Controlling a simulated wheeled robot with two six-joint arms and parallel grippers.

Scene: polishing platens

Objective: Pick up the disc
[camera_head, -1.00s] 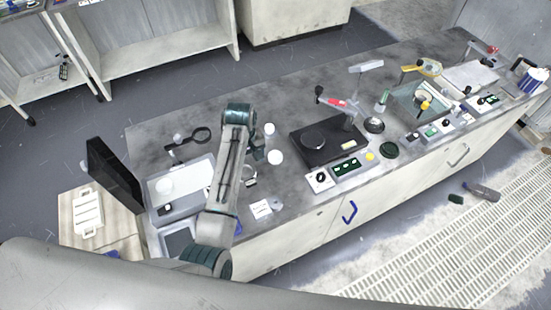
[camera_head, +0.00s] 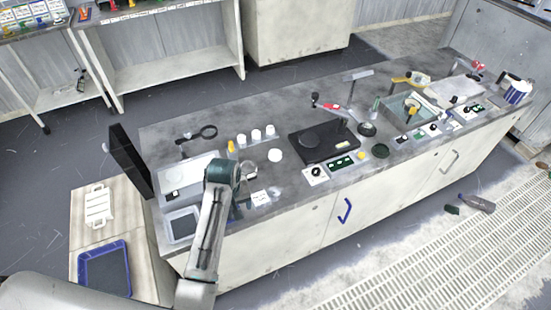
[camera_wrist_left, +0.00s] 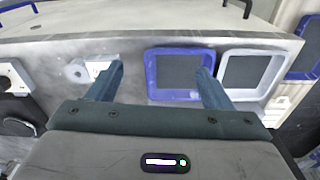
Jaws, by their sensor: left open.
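Several round pieces could be the disc, and I cannot tell which is meant. In the head view a white round piece (camera_head: 275,155) lies left of the black platen unit (camera_head: 327,141). A dark green round piece (camera_head: 380,151) lies to that unit's right. In the left wrist view a pale round piece with a dark centre (camera_wrist_left: 75,71) lies left of the fingers. My left gripper (camera_wrist_left: 160,69) is open, with nothing between its fingers; a blue-rimmed tray (camera_wrist_left: 149,75) shows beyond them. In the head view my arm mostly hides this gripper over the bench's left part. My right gripper is not in view.
The grey bench (camera_head: 300,92) holds small white cylinders (camera_head: 256,135), a magnifier-like ring (camera_head: 208,132) and a glass-walled basin (camera_head: 405,108). A dark upright panel (camera_head: 130,160) stands at its left end. A wooden side surface (camera_head: 122,205) carries a blue tray (camera_head: 105,268).

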